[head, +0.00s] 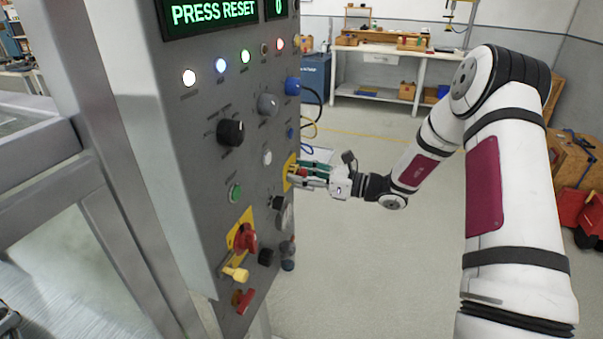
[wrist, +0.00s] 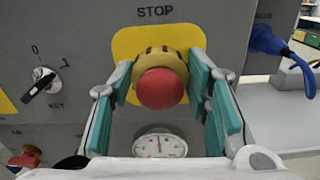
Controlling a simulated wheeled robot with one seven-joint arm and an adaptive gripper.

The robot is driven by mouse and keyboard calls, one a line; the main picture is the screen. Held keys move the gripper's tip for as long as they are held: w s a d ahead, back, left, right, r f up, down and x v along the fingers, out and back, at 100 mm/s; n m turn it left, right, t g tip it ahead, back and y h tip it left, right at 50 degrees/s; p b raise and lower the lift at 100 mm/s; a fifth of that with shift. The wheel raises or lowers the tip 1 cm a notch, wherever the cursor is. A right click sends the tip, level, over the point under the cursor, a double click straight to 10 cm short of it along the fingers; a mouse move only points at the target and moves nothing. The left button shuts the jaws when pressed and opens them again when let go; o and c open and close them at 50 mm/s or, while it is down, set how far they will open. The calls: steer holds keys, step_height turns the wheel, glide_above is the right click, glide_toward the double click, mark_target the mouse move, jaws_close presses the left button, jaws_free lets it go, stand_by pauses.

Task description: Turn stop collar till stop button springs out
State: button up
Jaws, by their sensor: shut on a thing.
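The stop button (wrist: 162,89) is a red round cap in the wrist view, under the word STOP. Behind it is the stop collar (wrist: 158,58), a yellow ring with black marks, on a yellow plate (wrist: 128,40). My gripper (wrist: 163,80) has its two teal-padded fingers on the left and right of the collar and is shut on it, with the red cap between them. In the head view my gripper (head: 297,174) reaches the panel from the right over the yellow plate (head: 288,171), and hides most of the button and collar.
The grey panel's display (head: 214,12) reads PRESS RESET. A key switch (wrist: 41,86) is left of the plate, a round gauge (wrist: 160,142) below it, and a blue plug with cable (wrist: 275,45) to the right. Open floor (head: 370,240) lies right of the panel.

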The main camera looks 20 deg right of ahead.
steer(key=shift+m, duration=0.3)
steer(key=o, duration=1.2)
steer(key=shift+c, duration=0.2)
steer(key=shift+d, duration=0.1)
steer(key=v, duration=1.2)
